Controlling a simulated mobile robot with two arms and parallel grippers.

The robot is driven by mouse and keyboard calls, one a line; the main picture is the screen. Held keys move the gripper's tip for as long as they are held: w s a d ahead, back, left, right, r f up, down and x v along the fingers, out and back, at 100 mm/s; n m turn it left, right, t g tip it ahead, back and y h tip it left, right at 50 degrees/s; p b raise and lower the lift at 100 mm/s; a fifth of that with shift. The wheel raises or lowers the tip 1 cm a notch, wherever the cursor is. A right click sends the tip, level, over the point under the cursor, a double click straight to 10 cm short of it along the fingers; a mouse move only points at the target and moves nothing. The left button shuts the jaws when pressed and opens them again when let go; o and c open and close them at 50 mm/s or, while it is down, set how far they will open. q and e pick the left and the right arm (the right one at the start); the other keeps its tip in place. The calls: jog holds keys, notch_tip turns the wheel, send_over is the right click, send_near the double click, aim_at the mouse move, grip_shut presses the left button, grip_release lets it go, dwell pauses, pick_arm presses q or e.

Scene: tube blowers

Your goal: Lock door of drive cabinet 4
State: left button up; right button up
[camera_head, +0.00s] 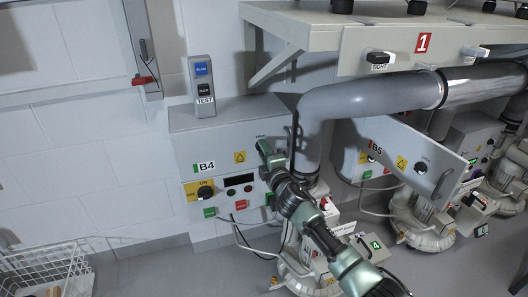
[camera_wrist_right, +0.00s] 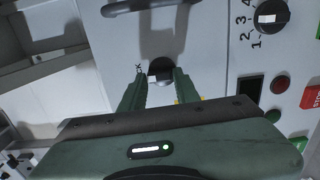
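Drive cabinet 4 (camera_head: 222,137), a grey box labelled B4, stands against the wall in the head view. Its front door looks closed. My right gripper (camera_head: 262,147) is at the upper right of this front, and the arm hides part of the cabinet's right side. In the right wrist view a round black lock knob (camera_wrist_right: 160,67) sits on the grey door panel (camera_wrist_right: 215,65). The two green fingers of my right gripper (camera_wrist_right: 159,78) are apart, with the knob between or just beyond their tips. Contact cannot be told. My left gripper is not in view.
Cabinet B5 (camera_head: 372,140) stands to the right, with a panel (camera_head: 425,160) swung outward. A large grey pipe (camera_head: 365,97) runs beside cabinet 4, below a shelf (camera_head: 345,45). A white wire basket (camera_head: 45,270) is at lower left.

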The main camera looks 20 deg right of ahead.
jog(key=shift+o, duration=1.2)
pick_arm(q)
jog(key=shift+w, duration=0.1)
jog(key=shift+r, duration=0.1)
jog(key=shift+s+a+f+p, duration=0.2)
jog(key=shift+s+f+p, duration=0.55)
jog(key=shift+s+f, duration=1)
pick_arm(e)
jog(key=s, duration=0.7)
jog(key=shift+s+d, duration=0.15)
jog(key=shift+s, duration=0.25)
